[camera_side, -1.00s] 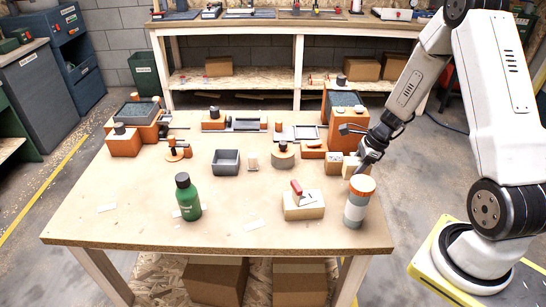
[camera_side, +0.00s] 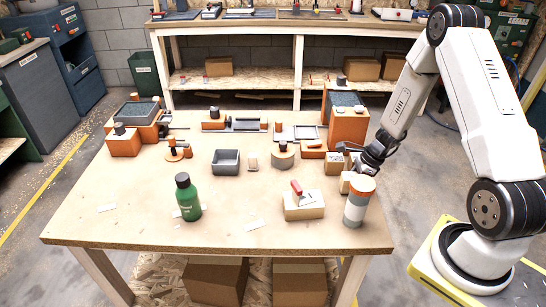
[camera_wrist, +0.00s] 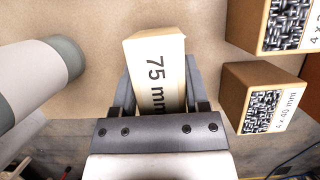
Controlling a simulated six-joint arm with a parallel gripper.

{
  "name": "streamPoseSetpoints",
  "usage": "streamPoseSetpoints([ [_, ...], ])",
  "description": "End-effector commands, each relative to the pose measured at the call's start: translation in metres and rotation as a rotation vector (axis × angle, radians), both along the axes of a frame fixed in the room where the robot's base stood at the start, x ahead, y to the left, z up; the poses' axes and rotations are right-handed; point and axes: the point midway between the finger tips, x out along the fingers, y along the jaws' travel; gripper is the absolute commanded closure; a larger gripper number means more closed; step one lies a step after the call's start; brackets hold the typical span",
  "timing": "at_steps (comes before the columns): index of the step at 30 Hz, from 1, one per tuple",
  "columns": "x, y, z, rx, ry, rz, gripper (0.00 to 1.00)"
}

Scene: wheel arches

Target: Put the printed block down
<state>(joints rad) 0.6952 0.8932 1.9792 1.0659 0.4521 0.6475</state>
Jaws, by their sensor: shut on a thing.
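Two small boxes, one marked "4 x 40 mm" (camera_wrist: 245,97), stand right of the block in the wrist view. The canister (camera_wrist: 35,80) is on its left. A wooden block with a red-handled tool (camera_side: 303,205) and a green bottle (camera_side: 187,197) stand farther left on the table (camera_side: 130,215).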

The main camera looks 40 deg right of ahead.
Motion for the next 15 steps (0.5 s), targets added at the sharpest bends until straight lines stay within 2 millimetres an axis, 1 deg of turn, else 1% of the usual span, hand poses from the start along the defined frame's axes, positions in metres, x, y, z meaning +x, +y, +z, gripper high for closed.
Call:
streamPoseSetpoints([
  [14, -0.0001, 0.0, -0.005, 0.001, 0.001, -0.002, 1.0],
  [15, -0.0001, 0.0001, -0.0047, 0.001, 0.001, -0.002, 0.29],
])
